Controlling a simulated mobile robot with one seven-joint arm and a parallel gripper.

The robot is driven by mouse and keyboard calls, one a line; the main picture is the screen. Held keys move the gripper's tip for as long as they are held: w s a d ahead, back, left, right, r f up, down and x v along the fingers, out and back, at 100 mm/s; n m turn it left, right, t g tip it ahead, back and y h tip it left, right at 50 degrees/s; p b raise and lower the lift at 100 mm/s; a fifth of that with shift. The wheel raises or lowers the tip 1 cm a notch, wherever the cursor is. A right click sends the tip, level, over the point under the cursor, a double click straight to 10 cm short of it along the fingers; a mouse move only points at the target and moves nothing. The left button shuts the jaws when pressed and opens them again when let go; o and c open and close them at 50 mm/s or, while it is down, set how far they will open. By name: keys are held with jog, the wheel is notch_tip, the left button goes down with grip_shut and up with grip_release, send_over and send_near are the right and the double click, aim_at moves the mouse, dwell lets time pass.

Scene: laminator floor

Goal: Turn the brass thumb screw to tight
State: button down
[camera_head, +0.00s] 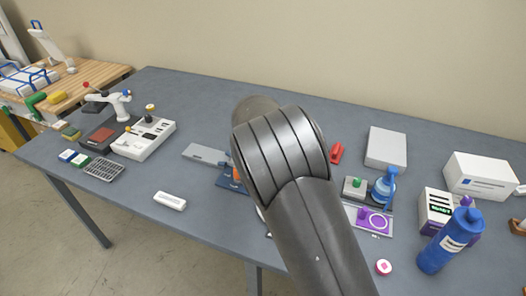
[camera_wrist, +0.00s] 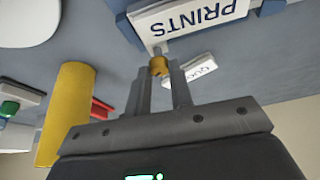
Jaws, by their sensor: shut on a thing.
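In the wrist view, the brass thumb screw (camera_wrist: 158,66) is a small golden knob on a short grey stem. My gripper (camera_wrist: 158,74) is shut on it, with one finger on each side of the knob. The stem meets the edge of a white plate marked PRINTS (camera_wrist: 190,18), which appears upside down. In the head view, my grey arm covers the middle of the table, so the screw and my gripper are hidden there. I cannot tell how tight the screw is.
A yellow cylinder (camera_wrist: 68,110) stands left of my fingers in the wrist view. On the grey table (camera_head: 130,210), a blue bottle (camera_head: 450,240), purple plate (camera_head: 373,219) and grey box (camera_head: 385,147) lie right of my arm. A white block (camera_head: 170,201) lies left, with bare tabletop around it.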

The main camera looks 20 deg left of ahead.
jog(key=m, duration=0.1)
jog(key=m+h, duration=0.1)
jog(key=m, duration=0.1)
jog(key=shift+a+m, duration=0.2)
jog(key=shift+m, duration=0.1)
jog(key=shift+w+m+g+h, duration=0.1)
jog(key=shift+m+g+h, duration=0.55)
jog(key=shift+m, duration=1.05)
jog(key=c, duration=1.3)
grip_release()
jog(key=shift+o, duration=0.2)
jog(key=v, duration=1)
jog(key=shift+a+r, duration=0.3)
jog(key=shift+d, duration=0.1)
